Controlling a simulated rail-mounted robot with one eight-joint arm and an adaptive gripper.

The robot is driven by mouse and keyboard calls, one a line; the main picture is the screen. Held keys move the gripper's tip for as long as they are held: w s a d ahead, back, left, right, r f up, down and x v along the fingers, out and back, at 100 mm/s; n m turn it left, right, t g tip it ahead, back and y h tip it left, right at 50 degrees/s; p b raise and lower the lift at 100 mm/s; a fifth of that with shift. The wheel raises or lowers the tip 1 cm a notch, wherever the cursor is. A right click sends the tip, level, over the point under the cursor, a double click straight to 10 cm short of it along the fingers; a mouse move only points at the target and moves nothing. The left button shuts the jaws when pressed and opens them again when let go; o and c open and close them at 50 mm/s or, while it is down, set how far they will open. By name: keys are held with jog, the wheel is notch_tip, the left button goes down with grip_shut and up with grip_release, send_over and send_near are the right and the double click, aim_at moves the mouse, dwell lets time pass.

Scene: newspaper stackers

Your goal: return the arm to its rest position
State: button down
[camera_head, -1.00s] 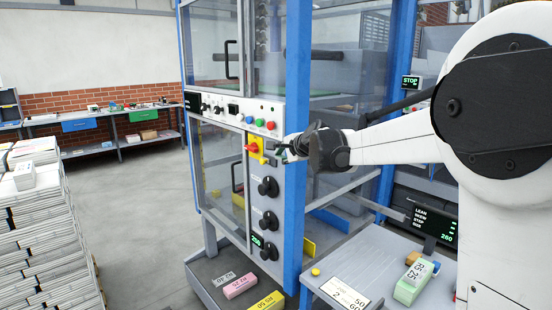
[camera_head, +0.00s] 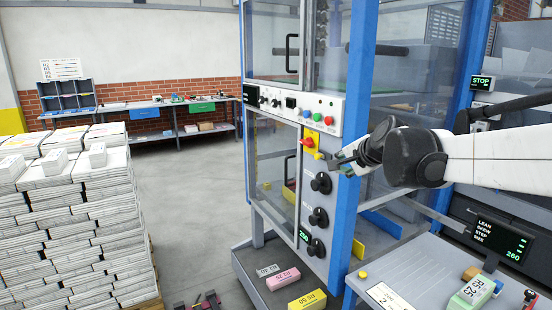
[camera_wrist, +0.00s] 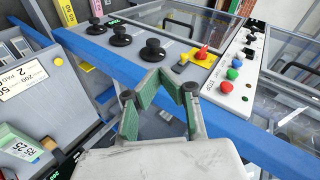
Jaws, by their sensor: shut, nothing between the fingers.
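My gripper (camera_head: 336,162) is at the end of my arm, which reaches in from the right in the head view. It is in front of the blue-framed stacker machine (camera_head: 360,100), near its grey control panel, just right of and below the red and yellow switch (camera_head: 308,142). In the wrist view my gripper's green-padded fingers (camera_wrist: 160,78) come together at the tips with nothing between them. The red switch (camera_wrist: 202,53) and black knobs (camera_wrist: 120,35) lie beyond the fingers. I cannot tell the exact gap to the panel.
Paper stacks (camera_head: 70,220) stand at left. A tray with coloured blocks (camera_head: 283,279) lies below the machine. The floor (camera_head: 190,200) between is mostly clear.

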jog(key=s+f+n+g+h+b, duration=0.1)
jog(key=s+f+n, duration=0.2)
jog(key=s, duration=0.9)
jog(key=s+f+n+g+h+b, duration=0.1)
jog(key=s+f+n, duration=0.3)
jog(key=s+f, duration=0.4)
jog(key=s+d+f+n+g, duration=0.1)
jog(key=s+f+n, duration=0.3)
jog(key=s, duration=1.1)
notch_tip(320, 180, down, 2)
jog(key=shift+s+f+g+h+b, duration=0.1)
jog(key=shift+s+g+h+b, duration=0.2)
jog(key=shift+s+h+b, duration=0.1)
